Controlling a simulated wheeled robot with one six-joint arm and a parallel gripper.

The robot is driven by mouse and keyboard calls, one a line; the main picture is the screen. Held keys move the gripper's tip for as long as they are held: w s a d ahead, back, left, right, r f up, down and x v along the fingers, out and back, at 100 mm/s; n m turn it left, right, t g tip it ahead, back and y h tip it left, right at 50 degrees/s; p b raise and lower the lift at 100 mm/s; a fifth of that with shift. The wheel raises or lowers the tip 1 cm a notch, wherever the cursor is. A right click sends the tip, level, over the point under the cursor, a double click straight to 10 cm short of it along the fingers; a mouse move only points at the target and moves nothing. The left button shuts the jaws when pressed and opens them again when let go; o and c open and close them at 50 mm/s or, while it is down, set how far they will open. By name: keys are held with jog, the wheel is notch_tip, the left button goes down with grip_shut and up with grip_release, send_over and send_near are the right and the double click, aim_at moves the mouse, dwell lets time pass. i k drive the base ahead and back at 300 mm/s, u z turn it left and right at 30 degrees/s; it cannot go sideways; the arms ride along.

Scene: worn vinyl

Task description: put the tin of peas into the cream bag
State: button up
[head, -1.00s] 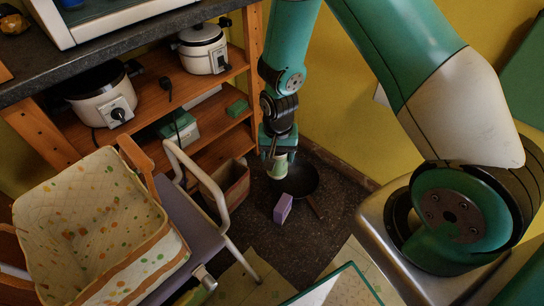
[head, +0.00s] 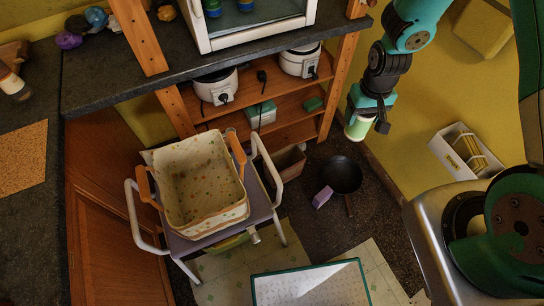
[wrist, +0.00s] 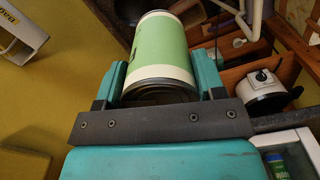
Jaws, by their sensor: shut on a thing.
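The tin of peas is a green and cream cylinder (head: 358,127) with metal ends. My gripper (head: 366,112) is shut on it and holds it in the air, to the right of the wooden shelves. In the wrist view the tin (wrist: 161,52) lies between the two teal fingers of my gripper (wrist: 162,80), and its label faces the camera. The cream bag (head: 207,222), spotted and open at the top with orange handles, stands on a chair at the left. Its visible inside looks empty. The tin is well apart from the bag, to its right.
The chair (head: 281,185) has white arms beside the bag. A dark worktop (head: 110,90) and wooden shelves (head: 290,95) with white cookers stand behind. A black pan (head: 342,174) and a purple block (head: 322,197) lie on the floor. A white crate (head: 466,150) stands at the right.

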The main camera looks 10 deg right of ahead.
aim_at(213, 206)
jog(key=u, duration=2.7)
jog(key=k, duration=1.2)
jog(key=z, duration=1)
jog(key=i, duration=1)
jog(key=z, duration=0.05)
